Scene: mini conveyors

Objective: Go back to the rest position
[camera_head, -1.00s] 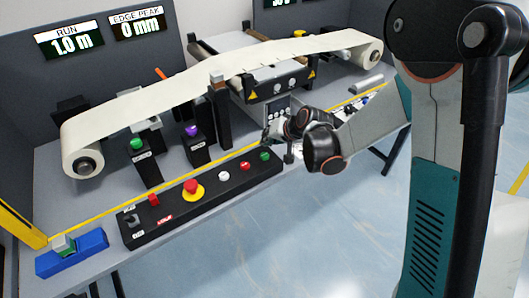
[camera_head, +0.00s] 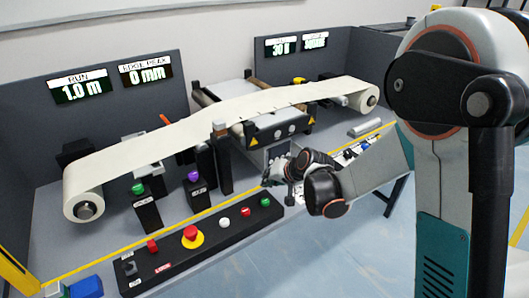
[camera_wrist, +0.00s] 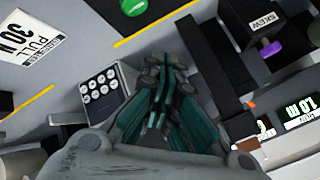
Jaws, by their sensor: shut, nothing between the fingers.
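My gripper (camera_head: 270,178) is at the front edge of the conveyor bench, beside the right end of the black button panel (camera_head: 200,240). In the wrist view my gripper (camera_wrist: 168,62) shows its teal fingers close together, with nothing between them. A small keypad box with round white buttons (camera_wrist: 100,88) is to the left of the fingers in the wrist view. My arm reaches in from the right in the head view.
A cream web (camera_head: 150,150) runs between two rolls across the bench. Posts with a green knob (camera_head: 138,188) and a purple knob (camera_head: 194,176) stand before it. A blue block (camera_head: 86,287) is at the lower left. Floor in front is clear.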

